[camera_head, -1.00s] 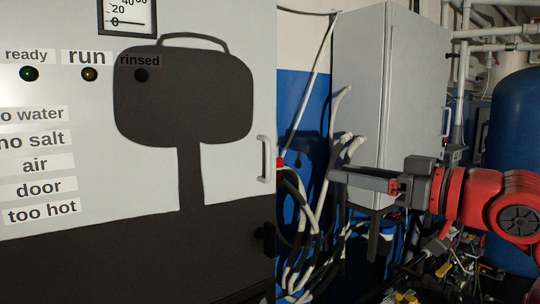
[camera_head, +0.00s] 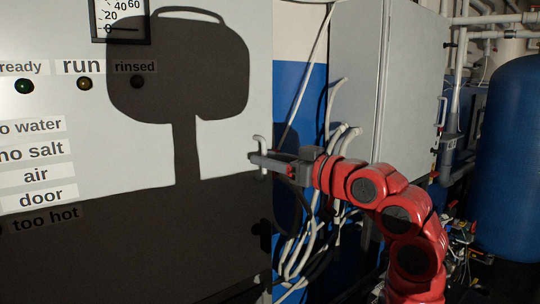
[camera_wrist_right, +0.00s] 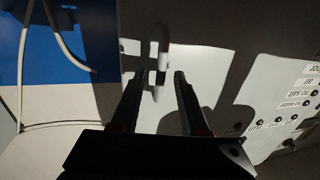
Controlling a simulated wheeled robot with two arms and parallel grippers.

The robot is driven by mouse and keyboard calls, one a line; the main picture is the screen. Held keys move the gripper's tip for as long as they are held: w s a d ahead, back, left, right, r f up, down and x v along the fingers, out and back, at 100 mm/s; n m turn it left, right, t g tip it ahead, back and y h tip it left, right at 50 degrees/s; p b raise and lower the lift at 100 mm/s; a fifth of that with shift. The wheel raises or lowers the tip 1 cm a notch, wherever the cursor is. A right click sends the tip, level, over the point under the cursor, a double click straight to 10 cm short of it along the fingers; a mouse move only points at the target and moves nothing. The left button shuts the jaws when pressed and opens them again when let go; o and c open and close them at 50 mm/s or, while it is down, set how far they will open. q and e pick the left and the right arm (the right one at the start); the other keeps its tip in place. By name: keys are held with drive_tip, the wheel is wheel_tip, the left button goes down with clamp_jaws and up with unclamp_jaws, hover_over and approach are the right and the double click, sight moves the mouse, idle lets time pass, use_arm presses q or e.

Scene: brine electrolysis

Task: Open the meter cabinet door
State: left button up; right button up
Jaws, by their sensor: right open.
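The meter cabinet door (camera_head: 60,170) is the pale grey panel filling the left of the head view, and it looks shut. Its light vertical handle (camera_head: 261,142) is near the door's right edge, with its lower part partly hidden by my right gripper. My right gripper (camera_head: 252,159) is open at the handle. In the right wrist view the handle (camera_wrist_right: 163,35) stands ahead of the fingers (camera_wrist_right: 159,75), its lower part in line with the gap between the fingertips. I cannot tell whether they touch it. My left gripper is out of view.
The door carries a gauge (camera_head: 121,17), indicator lamps and printed labels. Right of it are hanging pale hoses (camera_head: 305,235), a second grey cabinet (camera_head: 355,80) and a blue tank (camera_head: 510,140). Cluttered small parts lie at lower right.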

drive_tip(key=shift+c, duration=0.3)
clamp_jaws()
idle(1.2)
